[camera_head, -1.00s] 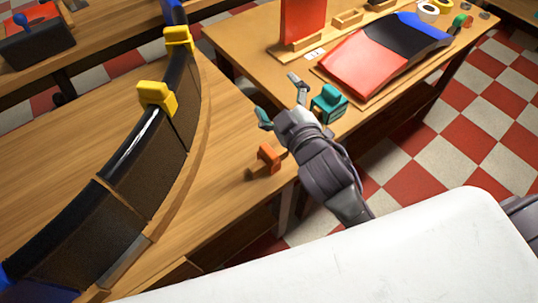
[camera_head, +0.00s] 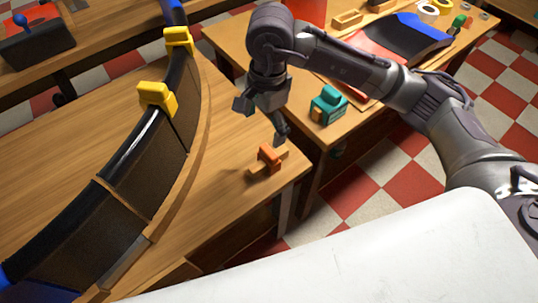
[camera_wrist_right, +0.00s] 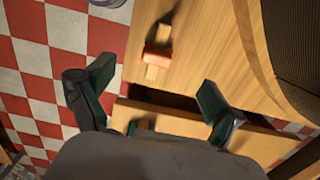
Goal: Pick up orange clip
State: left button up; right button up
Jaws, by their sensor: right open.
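The orange clip (camera_head: 268,157) rests near the front right corner of the wooden table, with wooden pieces beside it. In the right wrist view the clip (camera_wrist_right: 157,53) lies ahead of and between the fingers. My right gripper (camera_head: 262,118) points down above and slightly behind the clip, open and empty. Its two teal-padded fingers spread wide in the right wrist view (camera_wrist_right: 155,88), apart from the clip. My left gripper is not in view.
A curved dark duct segment (camera_head: 140,160) with two yellow clamps (camera_head: 157,97) stands left of the clip. A teal block (camera_head: 328,104) sits on the neighbouring table, past a gap. The tabletop around the clip is mostly clear.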

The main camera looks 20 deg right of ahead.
aim_at(269, 150)
jog(key=shift+h, duration=0.4)
jog(key=f, duration=0.2)
jog(key=d+f, duration=0.1)
jog(key=f, duration=0.4)
jog(key=shift+w+d+f, duration=0.2)
jog(key=shift+w+d, duration=0.05)
jog(key=shift+d, duration=0.05)
jog(key=shift+w+a+f+p, duration=0.1)
jog(key=shift+f+p, duration=0.2)
jog(key=shift+f, duration=1.25)
jog(key=shift+w+a+f+p, duration=0.1)
jog(key=shift+f+p, duration=0.15)
jog(key=shift+f, duration=1.25)
jog(key=shift+c, duration=0.4)
jog(key=c, duration=1.1)
jog(key=shift+r, duration=0.1)
